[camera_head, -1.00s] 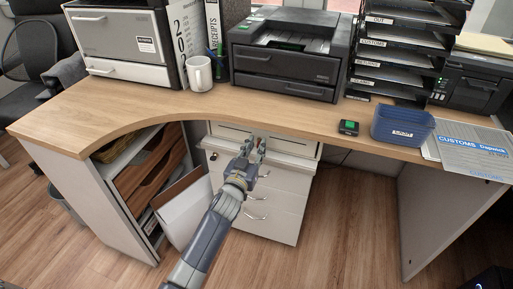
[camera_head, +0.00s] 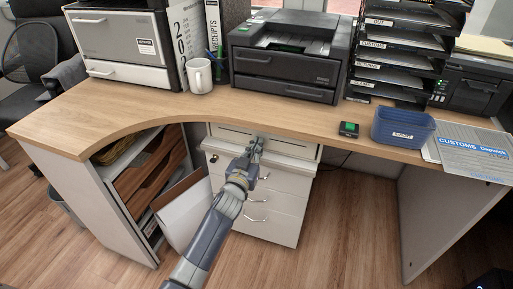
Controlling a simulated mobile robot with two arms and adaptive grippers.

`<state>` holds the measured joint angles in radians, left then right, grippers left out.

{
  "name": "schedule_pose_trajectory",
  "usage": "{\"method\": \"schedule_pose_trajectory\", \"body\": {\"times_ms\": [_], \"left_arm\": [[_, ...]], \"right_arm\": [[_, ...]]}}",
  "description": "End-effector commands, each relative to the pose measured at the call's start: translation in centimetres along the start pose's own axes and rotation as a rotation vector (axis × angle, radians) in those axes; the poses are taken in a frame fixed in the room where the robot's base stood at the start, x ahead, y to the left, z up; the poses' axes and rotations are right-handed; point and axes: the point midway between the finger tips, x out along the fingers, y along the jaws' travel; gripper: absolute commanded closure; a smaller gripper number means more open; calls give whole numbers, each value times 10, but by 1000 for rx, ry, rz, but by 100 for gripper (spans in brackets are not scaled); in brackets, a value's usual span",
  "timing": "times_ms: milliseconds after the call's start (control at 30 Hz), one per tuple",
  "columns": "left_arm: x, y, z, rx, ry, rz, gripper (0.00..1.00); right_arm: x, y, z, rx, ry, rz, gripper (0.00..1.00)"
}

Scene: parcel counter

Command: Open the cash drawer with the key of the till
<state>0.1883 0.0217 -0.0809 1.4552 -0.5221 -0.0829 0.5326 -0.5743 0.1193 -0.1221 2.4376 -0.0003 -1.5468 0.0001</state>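A pale shallow drawer (camera_head: 229,135), which looks like the cash drawer, sits under the worktop, above a white pedestal. It looks shut. My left gripper (camera_head: 257,139) is right in front of this drawer's front, near its middle. Its fingers are together and point at the drawer. No key can be made out; the fingers cover that spot, and I cannot tell whether anything is between them. My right gripper is not in view.
The white pedestal (camera_head: 277,205) with handles stands below, with a small yellowish spot at its upper left. The worktop (camera_head: 130,110) holds a mug (camera_head: 199,76), a printer (camera_head: 285,70), a blue bin (camera_head: 402,127) and a small green-screened device (camera_head: 349,129). An open shelf unit stands left.

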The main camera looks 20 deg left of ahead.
Motion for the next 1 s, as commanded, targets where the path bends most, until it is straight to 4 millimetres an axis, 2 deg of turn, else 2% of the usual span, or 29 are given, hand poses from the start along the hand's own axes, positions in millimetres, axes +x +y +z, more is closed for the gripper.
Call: {"method": "schedule_pose_trajectory", "body": {"times_ms": [267,600,1000], "left_arm": [[0,2,0,143,0,0,100],[0,5,1,455,-1,0,100],[0,8,4,783,0,0,100]], "right_arm": [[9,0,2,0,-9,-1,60],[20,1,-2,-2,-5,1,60],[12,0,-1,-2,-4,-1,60]]}}
